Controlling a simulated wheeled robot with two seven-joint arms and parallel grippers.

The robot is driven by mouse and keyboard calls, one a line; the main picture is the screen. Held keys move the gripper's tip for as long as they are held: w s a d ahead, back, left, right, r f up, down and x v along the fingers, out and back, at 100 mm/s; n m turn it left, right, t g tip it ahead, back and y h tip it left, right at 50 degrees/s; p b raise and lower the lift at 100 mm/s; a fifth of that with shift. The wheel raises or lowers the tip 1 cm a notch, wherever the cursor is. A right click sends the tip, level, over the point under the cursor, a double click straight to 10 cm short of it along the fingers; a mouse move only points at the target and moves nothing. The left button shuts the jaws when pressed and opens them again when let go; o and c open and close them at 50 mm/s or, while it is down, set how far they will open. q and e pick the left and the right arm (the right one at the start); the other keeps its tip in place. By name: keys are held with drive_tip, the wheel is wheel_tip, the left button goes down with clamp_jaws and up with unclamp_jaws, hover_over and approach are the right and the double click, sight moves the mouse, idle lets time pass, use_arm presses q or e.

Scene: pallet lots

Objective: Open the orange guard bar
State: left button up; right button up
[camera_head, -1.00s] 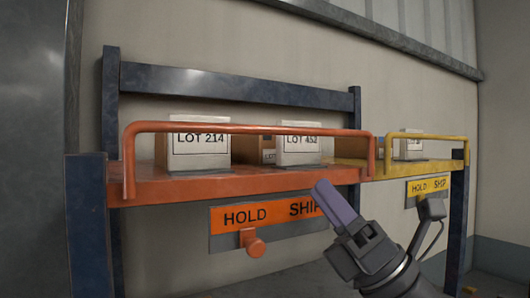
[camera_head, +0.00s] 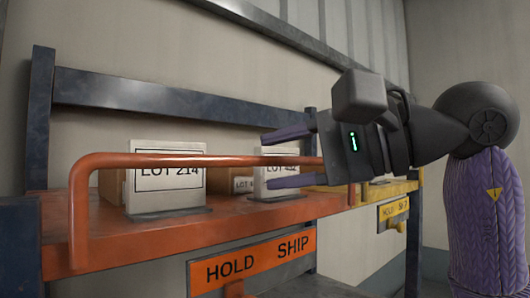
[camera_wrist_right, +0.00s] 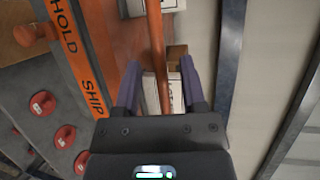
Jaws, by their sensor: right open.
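The orange guard bar (camera_head: 115,160) runs across the front of the orange shelf (camera_head: 180,228), its left end bent down to the shelf. My right gripper (camera_head: 272,161) reaches in from the right, fingers pointing left, near the bar's right part. Its jaws are open. In the right wrist view, the bar (camera_wrist_right: 157,50) passes between the two purple fingers of the gripper (camera_wrist_right: 160,72), with space visible on both sides; contact cannot be told. My left gripper is not in view.
White-fronted boxes, LOT 214 (camera_head: 165,180) and another (camera_head: 277,178), stand behind the bar. A HOLD/SHIP plate (camera_head: 255,262) hangs below, its orange knob (camera_wrist_right: 30,36) at the HOLD end. Several red knobs (camera_wrist_right: 65,137) sit on a grey panel. A yellow shelf is farther right.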

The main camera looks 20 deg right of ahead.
drive_tip(key=shift+x, duration=0.85)
drive_tip(key=shift+a, duration=0.1)
clamp_jaws()
idle(0.7)
